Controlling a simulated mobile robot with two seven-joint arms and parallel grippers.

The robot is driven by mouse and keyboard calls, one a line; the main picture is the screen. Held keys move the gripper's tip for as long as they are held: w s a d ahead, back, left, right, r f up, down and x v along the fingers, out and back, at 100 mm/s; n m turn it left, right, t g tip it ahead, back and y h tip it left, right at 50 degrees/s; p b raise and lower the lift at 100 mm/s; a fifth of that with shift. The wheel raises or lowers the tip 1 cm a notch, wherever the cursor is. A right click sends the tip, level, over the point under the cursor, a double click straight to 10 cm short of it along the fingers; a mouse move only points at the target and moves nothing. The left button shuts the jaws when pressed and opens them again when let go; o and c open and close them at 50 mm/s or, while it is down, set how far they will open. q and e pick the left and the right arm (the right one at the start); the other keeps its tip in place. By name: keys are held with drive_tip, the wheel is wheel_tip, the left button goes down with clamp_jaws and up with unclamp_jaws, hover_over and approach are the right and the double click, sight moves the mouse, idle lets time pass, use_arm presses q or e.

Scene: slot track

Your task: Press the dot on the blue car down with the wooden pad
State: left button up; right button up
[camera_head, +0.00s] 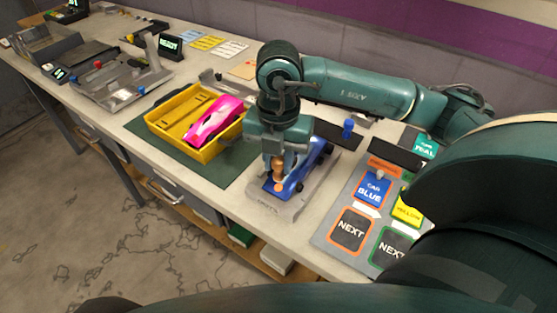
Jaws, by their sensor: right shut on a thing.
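The blue car (294,184) sits on a grey metal fixture (264,201) at the middle of the bench. My right gripper (277,165) points down over the rear-left part of the car. It is shut on the wooden pad (278,172), whose brown knob shows just below the fingers. The pad's lower end is at the car's top; I cannot tell whether it touches. My left gripper is not in view.
A yellow tray (158,122) holding a pink car (214,121) stands on a green mat (199,169) to the left. A sign board (337,237) with NEXT and CAR BLUE cards lies right. A blue peg (348,129) stands behind. Metal fixtures (122,84) are far left.

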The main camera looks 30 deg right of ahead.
drive_tip(key=shift+r+p, duration=1.25)
drive_tip(key=shift+r, duration=0.8)
drive_tip(key=shift+w, duration=0.1)
